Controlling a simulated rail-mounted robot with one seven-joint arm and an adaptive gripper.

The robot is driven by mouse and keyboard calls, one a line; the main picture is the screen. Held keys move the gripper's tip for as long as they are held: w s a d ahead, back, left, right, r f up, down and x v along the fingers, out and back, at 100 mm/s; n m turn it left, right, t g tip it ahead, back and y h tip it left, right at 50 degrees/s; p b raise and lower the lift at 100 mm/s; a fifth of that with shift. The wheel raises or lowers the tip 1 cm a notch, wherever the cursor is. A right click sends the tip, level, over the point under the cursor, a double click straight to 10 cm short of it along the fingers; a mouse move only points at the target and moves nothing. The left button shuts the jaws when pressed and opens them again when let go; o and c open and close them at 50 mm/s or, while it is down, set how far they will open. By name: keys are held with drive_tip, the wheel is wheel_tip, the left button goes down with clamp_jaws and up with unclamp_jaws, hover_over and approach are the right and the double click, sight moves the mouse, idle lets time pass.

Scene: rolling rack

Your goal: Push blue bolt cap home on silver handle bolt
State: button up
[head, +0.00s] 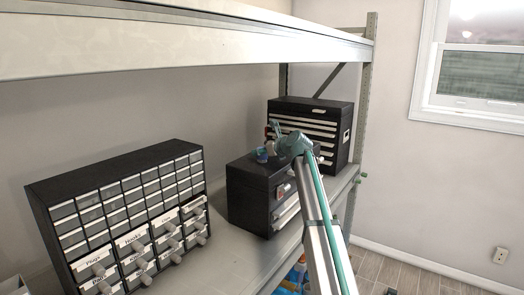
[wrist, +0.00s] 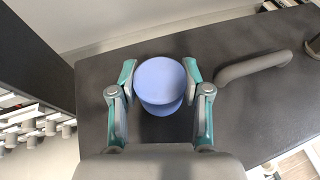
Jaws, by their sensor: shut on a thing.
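The blue bolt cap (wrist: 160,78) is round and sits between the two fingertips of my gripper (wrist: 160,84), which is shut on it, above the black top of a tool chest. A second blue edge shows just below its upper disc. In the head view the cap (head: 262,155) shows small over the front black chest, beside my gripper (head: 273,140). The silver handle bolt cannot be made out; whatever lies under the cap is hidden, so I cannot tell whether they touch. A grey curved handle (wrist: 255,66) lies on the chest top, right of my gripper.
The front black chest (head: 245,198) stands on the metal shelf (head: 225,262). A taller black drawer chest (head: 338,125) stands behind it. A cabinet of small drawers (head: 120,185) is at left. The upper shelf (head: 180,45) hangs overhead. A grey rounded part (wrist: 312,46) is at the wrist view's right edge.

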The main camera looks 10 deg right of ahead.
drive_tip(key=shift+f, duration=0.6)
drive_tip(key=o, duration=1)
drive_tip(key=v, duration=1.2)
